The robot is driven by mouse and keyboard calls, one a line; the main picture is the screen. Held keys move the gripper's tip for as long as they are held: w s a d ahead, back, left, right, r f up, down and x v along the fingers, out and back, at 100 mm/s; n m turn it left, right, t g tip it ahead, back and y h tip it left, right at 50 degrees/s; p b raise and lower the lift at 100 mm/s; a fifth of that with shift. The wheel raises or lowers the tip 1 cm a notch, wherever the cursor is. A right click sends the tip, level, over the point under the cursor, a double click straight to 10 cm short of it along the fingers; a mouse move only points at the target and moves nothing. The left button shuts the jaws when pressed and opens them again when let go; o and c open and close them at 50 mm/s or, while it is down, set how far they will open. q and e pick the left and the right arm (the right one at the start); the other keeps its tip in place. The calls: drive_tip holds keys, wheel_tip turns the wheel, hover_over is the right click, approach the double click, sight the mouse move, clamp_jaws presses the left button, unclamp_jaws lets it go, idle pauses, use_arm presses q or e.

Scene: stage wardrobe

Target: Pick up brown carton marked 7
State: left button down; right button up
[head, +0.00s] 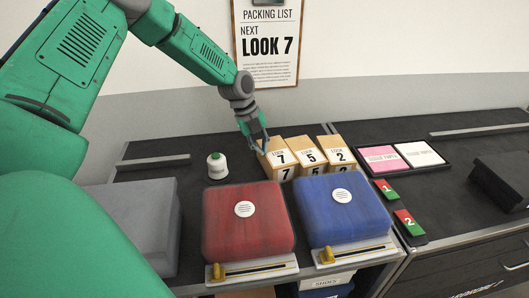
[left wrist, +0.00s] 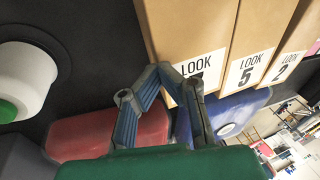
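The brown carton marked 7 (head: 280,156) stands at the left end of a row of three cartons, behind the red case. My left gripper (head: 259,146) is at its left side, close to its top. In the left wrist view, the carton (left wrist: 185,25) is just beyond my left gripper (left wrist: 175,80). I cannot tell whether a finger touches the carton. My right gripper is not in view.
Cartons marked 5 (head: 309,156) and 2 (head: 339,156) stand right of it. A red case (head: 230,225) and a blue case (head: 350,220) lie in front. A tray with pink paper (head: 383,158) is at the right.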

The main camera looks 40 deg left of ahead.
use_arm(q)
wheel_tip(320, 180, up, 9)
drive_tip(key=s+a, duration=1)
drive_tip(key=a, duration=0.4)
drive_tip(key=shift+s+r+b, duration=0.15)
drive_tip(key=shift+b, duration=0.25)
drive_tip(key=shift+c, duration=2.3)
unclamp_jaws()
drive_tip(key=shift+a, duration=0.3)
